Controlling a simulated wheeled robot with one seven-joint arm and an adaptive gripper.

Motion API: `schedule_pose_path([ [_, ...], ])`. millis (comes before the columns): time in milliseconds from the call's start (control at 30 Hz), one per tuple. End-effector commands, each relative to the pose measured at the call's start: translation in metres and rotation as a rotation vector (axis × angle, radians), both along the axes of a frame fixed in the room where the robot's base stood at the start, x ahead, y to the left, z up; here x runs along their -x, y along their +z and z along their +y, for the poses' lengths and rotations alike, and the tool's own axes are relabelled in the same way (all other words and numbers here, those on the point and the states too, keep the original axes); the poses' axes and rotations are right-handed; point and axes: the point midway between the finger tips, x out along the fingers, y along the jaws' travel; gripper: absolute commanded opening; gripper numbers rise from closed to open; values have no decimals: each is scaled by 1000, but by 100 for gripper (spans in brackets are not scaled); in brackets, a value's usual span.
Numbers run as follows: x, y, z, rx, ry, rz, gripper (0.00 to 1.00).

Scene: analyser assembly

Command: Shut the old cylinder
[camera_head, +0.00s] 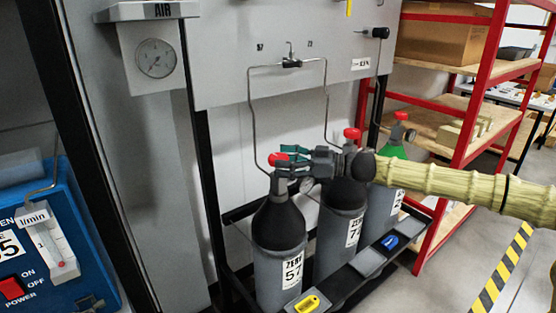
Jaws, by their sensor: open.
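Three gas cylinders stand in a rack. The left cylinder (280,258) has a black shoulder, a red valve knob (277,159) and a label reading ZERO 57. The middle cylinder (328,243) also has a red knob (352,133) and a ZERO label, partly hidden by my arm. The right cylinder (378,214) has a green shoulder and a red knob (401,116). Nothing visible marks which one is old. My gripper (287,160) is open, its fingertips at the left cylinder's knob. I cannot tell whether they touch it.
Thin pipes (250,110) run from the panel to the cylinders. A yellow tag (307,304) and a blue tag (390,242) lie on the rack's front ledge. A gauge (155,58) hangs at upper left, above a blue device (62,250). Red shelving (478,85) stands right.

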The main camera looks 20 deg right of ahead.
Motion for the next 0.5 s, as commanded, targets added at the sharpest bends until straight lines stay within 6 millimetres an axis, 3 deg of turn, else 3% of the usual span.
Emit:
schedule_pose_path([
  [200, -7, 0, 14, 0, 1, 1, 72],
  [500, -8, 0, 17, 0, 1, 1, 72],
])
